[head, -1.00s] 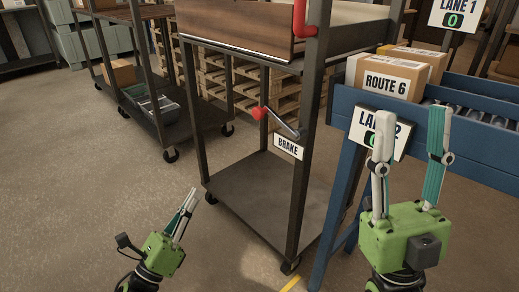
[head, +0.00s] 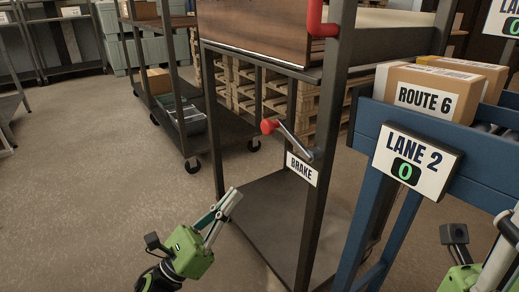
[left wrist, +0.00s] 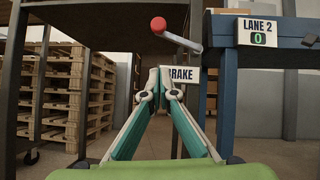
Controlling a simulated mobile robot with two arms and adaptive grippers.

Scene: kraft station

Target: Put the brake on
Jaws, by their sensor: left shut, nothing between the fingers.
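The brake lever (head: 287,136) is a grey metal crank with a red knob (head: 268,126) on the dark cart post, above the white BRAKE sign (head: 302,169). The lever slants from the knob at upper left down to its pivot at right. My left gripper (head: 232,195) is shut and empty, below and left of the lever in the head view. In the left wrist view the shut fingertips (left wrist: 160,72) partly cover the BRAKE sign (left wrist: 185,74), with the red knob (left wrist: 158,25) above them. My right gripper (head: 490,255) is cut off at the lower right edge; its fingers are mostly out of view.
The cart's lower shelf (head: 290,215) is bare. A blue conveyor frame (head: 370,125) with a LANE 2 sign (head: 408,160) and ROUTE 6 box (head: 428,98) stands right of the cart. Another cart (head: 225,125) stands behind left. Floor on the left is open.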

